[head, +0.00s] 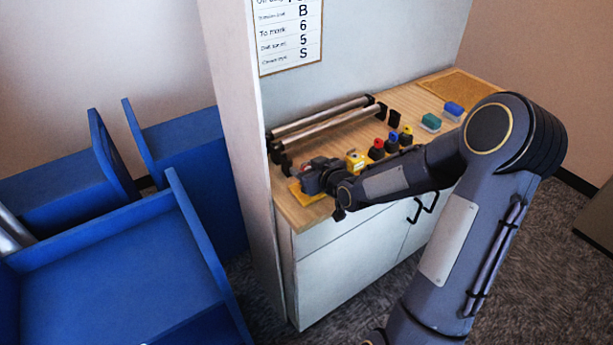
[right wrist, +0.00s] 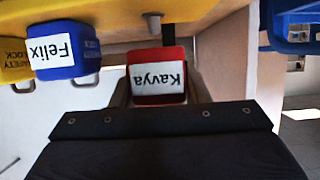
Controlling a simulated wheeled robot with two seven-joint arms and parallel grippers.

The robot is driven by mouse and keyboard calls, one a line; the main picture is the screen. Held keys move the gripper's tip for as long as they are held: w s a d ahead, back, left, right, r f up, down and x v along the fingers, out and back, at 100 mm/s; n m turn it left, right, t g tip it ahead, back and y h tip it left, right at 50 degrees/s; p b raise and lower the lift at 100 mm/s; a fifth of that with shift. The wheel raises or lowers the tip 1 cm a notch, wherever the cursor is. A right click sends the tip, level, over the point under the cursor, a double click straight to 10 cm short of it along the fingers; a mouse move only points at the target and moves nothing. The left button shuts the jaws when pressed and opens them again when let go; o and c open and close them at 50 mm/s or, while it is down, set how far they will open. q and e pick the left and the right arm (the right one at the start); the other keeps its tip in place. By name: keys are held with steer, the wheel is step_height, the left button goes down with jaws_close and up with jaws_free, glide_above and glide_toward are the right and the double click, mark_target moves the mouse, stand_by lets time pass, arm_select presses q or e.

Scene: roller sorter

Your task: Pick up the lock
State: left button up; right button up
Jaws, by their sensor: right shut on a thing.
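In the right wrist view a red lock (right wrist: 158,84) with a white label reading "Kavya" sits between the fingers of my right gripper (right wrist: 160,92). The label is upside down in the picture. A blue lock (right wrist: 65,62) labelled "Felix" is to its left, and part of a yellow lock (right wrist: 14,66) shows at the left edge. In the head view my right gripper (head: 314,178) is at the near left end of the wooden counter, over a yellow board (head: 301,195). The gripper hides the locks there. My left gripper is not in view.
The wooden counter (head: 287,213) also carries metal rollers (head: 330,118), a yellow block (head: 355,161), red-and-black items (head: 376,150), and green (head: 431,122) and blue (head: 453,109) blocks. A white partition (head: 240,130) stands left of it. Blue bins (head: 110,232) fill the left side.

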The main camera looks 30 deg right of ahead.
steer(key=s+a+r+p, duration=0.2)
steer(key=s+a+r, duration=0.2)
steer(key=a+r, duration=0.2)
steer(key=s+a+r+p, duration=0.3)
steer(key=a+r, duration=0.2)
steer(key=r, duration=0.4)
steer(key=shift+s+a, duration=0.35)
steer(key=shift+s, duration=0.05)
steer(key=shift+f, duration=0.1)
